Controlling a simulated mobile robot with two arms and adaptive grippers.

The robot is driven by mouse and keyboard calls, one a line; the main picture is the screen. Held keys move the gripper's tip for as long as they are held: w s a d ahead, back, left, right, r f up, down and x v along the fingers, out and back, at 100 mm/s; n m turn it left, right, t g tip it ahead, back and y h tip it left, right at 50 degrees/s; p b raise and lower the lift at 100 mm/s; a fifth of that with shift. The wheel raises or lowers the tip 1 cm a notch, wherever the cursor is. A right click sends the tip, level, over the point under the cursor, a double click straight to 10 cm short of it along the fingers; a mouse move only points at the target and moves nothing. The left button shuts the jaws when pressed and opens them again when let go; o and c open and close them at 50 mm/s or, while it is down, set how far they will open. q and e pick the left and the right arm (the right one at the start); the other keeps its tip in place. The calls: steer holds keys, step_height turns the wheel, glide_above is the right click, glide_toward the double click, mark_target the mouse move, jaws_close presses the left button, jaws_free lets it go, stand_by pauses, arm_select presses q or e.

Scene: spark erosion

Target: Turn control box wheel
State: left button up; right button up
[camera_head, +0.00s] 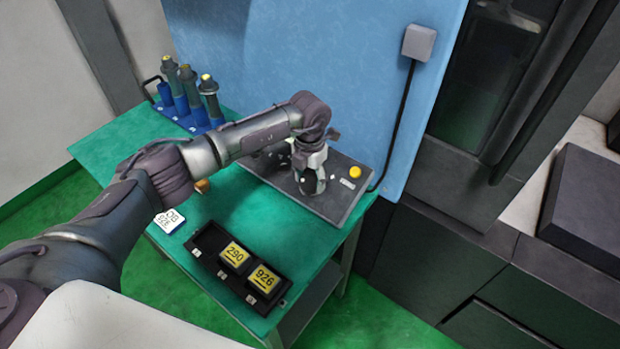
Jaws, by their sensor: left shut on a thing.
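The dark grey control box (330,205) lies flat at the back right corner of the green table, with a yellow button (355,172) and a small white label (347,184) on its top. My left gripper (312,190) points down onto the middle of the box. It is shut on the control box wheel, which the fingers and wrist hide almost wholly. How far the wheel is turned cannot be told. My right gripper is not in view.
A black tray (211,258) with yellow blocks marked 290 (234,256) and 926 (263,279) lies at the front of the green table (120,150). A blue rack (190,124) holds several tool holders at the back left. A white tag (169,220) lies near my arm. A blue panel (330,60) rises behind.

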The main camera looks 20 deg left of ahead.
arm_select(q)
steer(key=n+h+b, duration=0.1)
steer(key=n, duration=0.2)
steer(key=shift+a, duration=0.15)
steer(key=n+h, duration=0.1)
steer(key=n, duration=0.1)
steer(key=shift+n, duration=0.4)
steer(key=n+h, duration=0.1)
steer(key=n, duration=0.1)
steer(key=shift+a+n, duration=0.15)
steer(key=shift+n, duration=0.15)
steer(key=shift+r+n+t+h+p, duration=0.1)
steer(key=shift+n+t+h+p, duration=0.35)
steer(key=shift+n, duration=0.75)
steer(key=n+h+p, duration=0.1)
steer(key=n, duration=0.1)
steer(key=shift+s+a+n+t+p, duration=0.1)
steer(key=shift+n+t+p, duration=0.15)
steer(key=shift+n+p, duration=0.15)
steer(key=n+t+p, duration=0.1)
steer(key=n+p, duration=0.1)
steer(key=p, duration=0.1)
steer(key=n+h+p, duration=0.1)
steer(key=n+p, duration=0.2)
steer(key=shift+t, duration=0.4)
steer(key=shift+n+t+p, duration=0.4)
steer(key=shift+n+p, duration=0.6)
steer(key=shift+p, duration=0.05)
steer(key=shift+f, duration=0.2)
